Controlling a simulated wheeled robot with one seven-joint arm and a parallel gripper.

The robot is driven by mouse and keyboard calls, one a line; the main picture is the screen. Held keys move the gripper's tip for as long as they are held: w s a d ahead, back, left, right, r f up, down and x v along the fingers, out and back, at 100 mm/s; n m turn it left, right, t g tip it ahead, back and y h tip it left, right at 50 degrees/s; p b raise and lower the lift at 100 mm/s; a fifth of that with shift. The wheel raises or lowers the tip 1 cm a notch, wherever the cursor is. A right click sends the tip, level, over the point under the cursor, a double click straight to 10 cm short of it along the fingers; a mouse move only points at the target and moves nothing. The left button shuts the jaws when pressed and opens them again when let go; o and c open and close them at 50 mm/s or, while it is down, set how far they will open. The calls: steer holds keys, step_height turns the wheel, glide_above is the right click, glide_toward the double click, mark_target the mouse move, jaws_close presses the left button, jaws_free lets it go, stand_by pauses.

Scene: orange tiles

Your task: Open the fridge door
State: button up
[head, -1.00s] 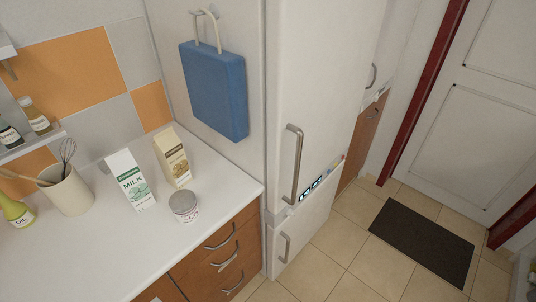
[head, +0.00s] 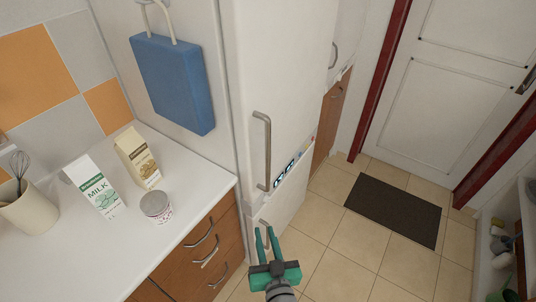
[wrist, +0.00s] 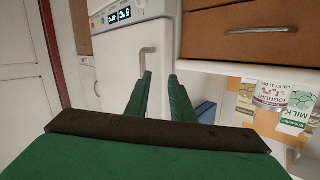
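The tall white fridge has a shut upper door (head: 290,75) with a long grey vertical handle (head: 268,150). A small lit display (head: 284,174) sits just below that handle. My gripper (head: 265,230) is at the bottom of the head view, empty, its two green fingers apart and pointing toward the fridge. In the picture it lies below the upper handle and covers part of the lower door (head: 288,200) and its handle. The wrist view looks upside down; a handle (wrist: 142,64) shows ahead of the open fingers, not between them, partly hidden by the left one.
A white counter (head: 130,245) with wooden drawers (head: 205,245) stands left of the fridge. It holds a milk carton (head: 96,190), a tan carton (head: 138,157) and a yoghurt tub (head: 156,207). Tiled floor with a dark mat (head: 395,208) lies to the right, clear before the fridge.

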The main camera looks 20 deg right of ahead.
steer(key=w+d+r+n+t+y, duration=0.1)
steer(key=w+d+r+n, duration=0.1)
steer(key=w+d+r, duration=0.5)
steer(key=n+y, duration=0.2)
glide_toward(269, 156)
steer(key=shift+t, duration=0.4)
steer(key=w, duration=1)
steer(key=shift+w+a+f, duration=0.35)
steer(key=shift+w+a, duration=0.05)
jaws_close()
